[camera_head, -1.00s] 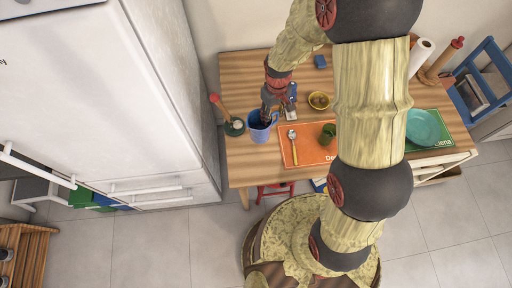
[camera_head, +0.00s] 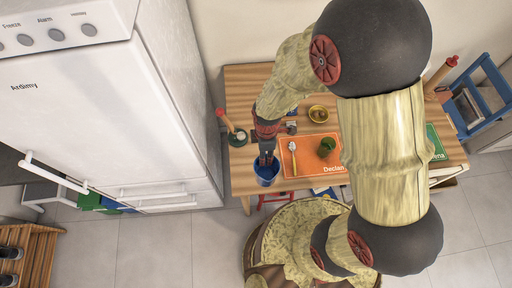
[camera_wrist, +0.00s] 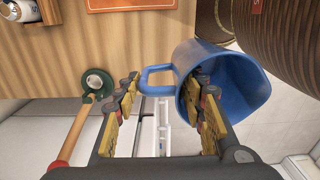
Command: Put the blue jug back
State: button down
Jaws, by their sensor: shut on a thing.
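The blue jug (camera_head: 266,174) is at the front left edge of the wooden table in the head view, just below my gripper (camera_head: 266,159). In the wrist view the jug (camera_wrist: 240,84) is large at right, its open mouth towards the camera and its handle pointing left. My gripper (camera_wrist: 168,104) is shut on it: the right finger is inside the mouth, the left finger is at the outer side of the handle. The floor shows below the jug there, so it seems to be held off the table; its base is hidden.
A white fridge (camera_head: 75,110) is close by on the left.

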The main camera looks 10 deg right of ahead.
jog(key=shift+w+a+f+b, duration=0.2)
jog(key=shift+w+a+f, duration=0.1)
jog(key=shift+w+f, duration=1.55)
jog(key=shift+w+a+f+b, duration=0.15)
jog(key=shift+w+a+f, duration=0.1)
jog(key=shift+w+f, duration=1.55)
jog(key=shift+w+a+f+b, duration=0.2)
jog(key=shift+w+a+f, duration=0.1)
jog(key=shift+w+f, duration=1.55)
jog(key=shift+s+f, duration=0.2)
jog(key=shift+s, duration=0.05)
jog(key=shift+f, duration=0.15)
jog(key=c, duration=1.1)
grip_release()
notch_tip(320, 180, up, 12)
jog(key=shift+r+p, duration=0.2)
jog(key=shift+p, duration=0.35)
